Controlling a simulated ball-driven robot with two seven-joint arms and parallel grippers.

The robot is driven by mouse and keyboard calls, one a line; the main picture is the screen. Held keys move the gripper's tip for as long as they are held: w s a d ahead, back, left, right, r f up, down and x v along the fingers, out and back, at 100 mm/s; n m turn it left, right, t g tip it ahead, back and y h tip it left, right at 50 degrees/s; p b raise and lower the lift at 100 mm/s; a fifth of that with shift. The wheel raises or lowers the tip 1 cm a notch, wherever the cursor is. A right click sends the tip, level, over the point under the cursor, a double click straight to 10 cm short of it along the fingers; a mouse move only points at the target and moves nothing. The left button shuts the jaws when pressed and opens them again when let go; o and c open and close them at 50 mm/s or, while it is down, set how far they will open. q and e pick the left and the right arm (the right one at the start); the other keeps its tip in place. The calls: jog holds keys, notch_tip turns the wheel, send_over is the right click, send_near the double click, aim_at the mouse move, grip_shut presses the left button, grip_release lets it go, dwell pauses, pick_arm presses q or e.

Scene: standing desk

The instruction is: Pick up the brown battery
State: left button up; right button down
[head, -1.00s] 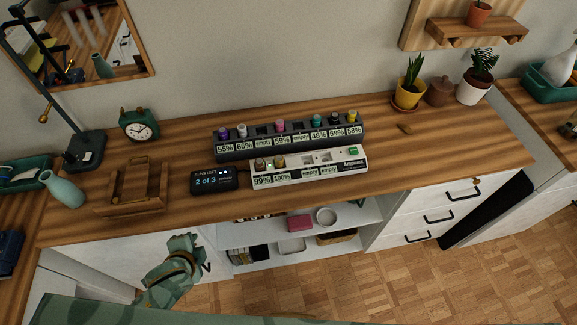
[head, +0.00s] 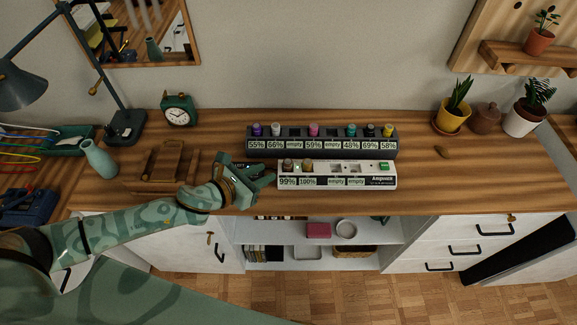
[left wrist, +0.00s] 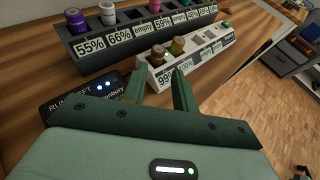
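The brown battery (head: 287,165) stands upright in the leftmost slot of the white charger (head: 345,182), above a 99% label. It also shows in the left wrist view (left wrist: 157,54), just beyond my fingertips. An olive-tan battery (head: 308,165) stands in the slot to its right, labelled 100%. My left gripper (head: 264,174) is just left of the white charger, above the desk. In the left wrist view my left gripper (left wrist: 160,84) has its fingers apart with nothing between them. My right gripper is not in view.
A dark charger (head: 320,145) with several coloured batteries stands behind the white one. A small black display (left wrist: 80,98) lies under and beside my left gripper. The desk right of the chargers is mostly clear.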

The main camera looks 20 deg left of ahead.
aim_at(286, 162)
pick_arm(q)
jog(key=x, duration=0.5)
jog(key=shift+w+f+b, duration=0.1)
jog(key=shift+w+b, duration=0.05)
jog(key=shift+b, duration=0.25)
jog(key=b+x, duration=0.1)
jog(key=x, duration=0.4)
jog(key=shift+w, duration=0.15)
grip_shut()
